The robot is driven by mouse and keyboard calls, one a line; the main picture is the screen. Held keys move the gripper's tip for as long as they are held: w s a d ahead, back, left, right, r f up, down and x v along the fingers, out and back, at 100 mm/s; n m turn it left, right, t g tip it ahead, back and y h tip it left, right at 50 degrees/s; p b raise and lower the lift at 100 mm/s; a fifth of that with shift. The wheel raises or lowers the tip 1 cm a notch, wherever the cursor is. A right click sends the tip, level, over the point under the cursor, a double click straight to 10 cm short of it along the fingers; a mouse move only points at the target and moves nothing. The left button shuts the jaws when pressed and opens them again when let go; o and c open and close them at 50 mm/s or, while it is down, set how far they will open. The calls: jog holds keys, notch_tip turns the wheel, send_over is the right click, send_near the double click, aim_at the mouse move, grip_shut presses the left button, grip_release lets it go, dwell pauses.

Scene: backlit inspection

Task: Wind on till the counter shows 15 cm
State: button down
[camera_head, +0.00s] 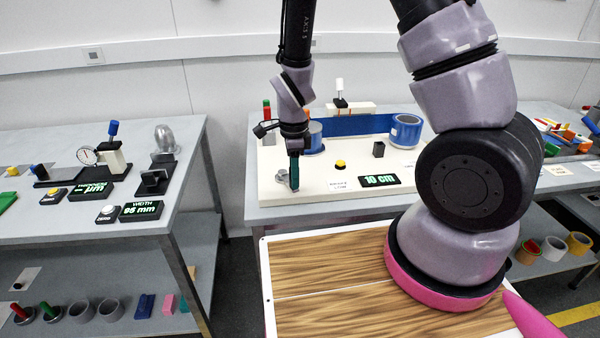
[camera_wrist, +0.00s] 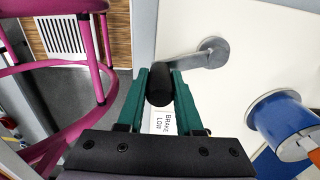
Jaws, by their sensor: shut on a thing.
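The counter (camera_head: 379,180) on the white winding board (camera_head: 440,172) reads "10 cm" in green. My gripper (camera_head: 294,184) is at the board's front left. In the wrist view, my gripper's green fingers (camera_wrist: 160,84) are shut on the black crank knob (camera_wrist: 159,92). The grey crank arm (camera_wrist: 190,64) runs from the knob up and right to its round hub (camera_wrist: 212,50). A reel (camera_head: 315,140) with blue tape stands behind my gripper, partly hidden. A second blue reel (camera_head: 405,130) stands at the right, with a blue strip (camera_head: 360,125) between them.
A yellow button (camera_head: 340,165) and a black block (camera_head: 379,149) sit on the board. A lever with a white handle (camera_head: 340,88) stands behind the strip. A label (camera_wrist: 162,122) lies under my fingers, partly hidden.

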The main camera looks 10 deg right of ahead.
jog(key=shift+w+a, duration=0.1)
jog(key=shift+a, duration=1.45)
jog(key=c, duration=0.7)
grip_release()
jog(key=shift+o, duration=1.1)
jog(key=shift+s, duration=0.2)
notch_tip(320, 180, up, 8)
